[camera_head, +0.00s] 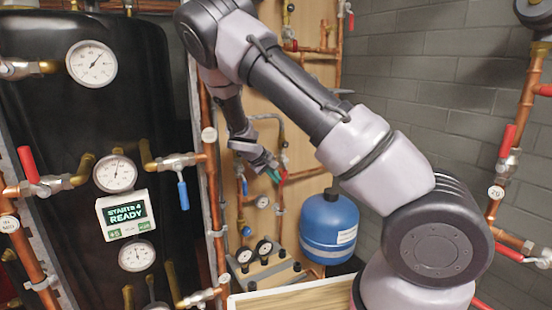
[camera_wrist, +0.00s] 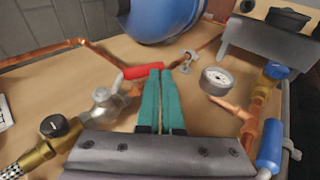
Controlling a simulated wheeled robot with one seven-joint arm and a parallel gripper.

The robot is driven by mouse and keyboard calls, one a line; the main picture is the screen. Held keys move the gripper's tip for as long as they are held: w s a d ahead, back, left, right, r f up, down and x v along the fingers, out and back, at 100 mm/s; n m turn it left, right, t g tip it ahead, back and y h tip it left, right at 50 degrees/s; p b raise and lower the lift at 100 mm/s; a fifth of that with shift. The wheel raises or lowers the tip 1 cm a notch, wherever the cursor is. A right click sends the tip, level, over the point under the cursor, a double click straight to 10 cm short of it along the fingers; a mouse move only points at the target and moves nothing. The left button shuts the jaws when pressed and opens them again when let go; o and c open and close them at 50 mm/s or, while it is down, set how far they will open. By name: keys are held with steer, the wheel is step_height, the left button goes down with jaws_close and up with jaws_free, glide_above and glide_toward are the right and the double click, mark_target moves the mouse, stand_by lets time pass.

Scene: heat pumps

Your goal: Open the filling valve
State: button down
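A valve with a red lever handle (camera_wrist: 143,71) shows in the wrist view, with its metal body (camera_wrist: 104,101) on the pipework left of my fingers. No label shows which valve is the filling valve. My gripper (camera_wrist: 161,74) has two teal fingers lying side by side with only a thin line between them. Their tips are right at the end of the red handle; I cannot tell whether they touch it. In the head view my gripper (camera_head: 273,174) is small and low on the wooden panel, beside the red handle (camera_head: 283,178).
A blue vessel (camera_head: 329,228) stands right of my gripper. A gauge (camera_wrist: 216,81), copper pipes and a blue-handled valve (camera_wrist: 270,146) lie right of my fingers in the wrist view. A black tank (camera_head: 95,130) with gauges and a display (camera_head: 126,214) stands at the left.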

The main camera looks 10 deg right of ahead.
mark_target(282, 182)
steer(key=shift+x, duration=0.85)
steer(key=shift+d+f, duration=0.5)
steer(key=shift+d, duration=0.25)
steer(key=v, duration=1)
steer(key=shift+a+r, duration=0.25)
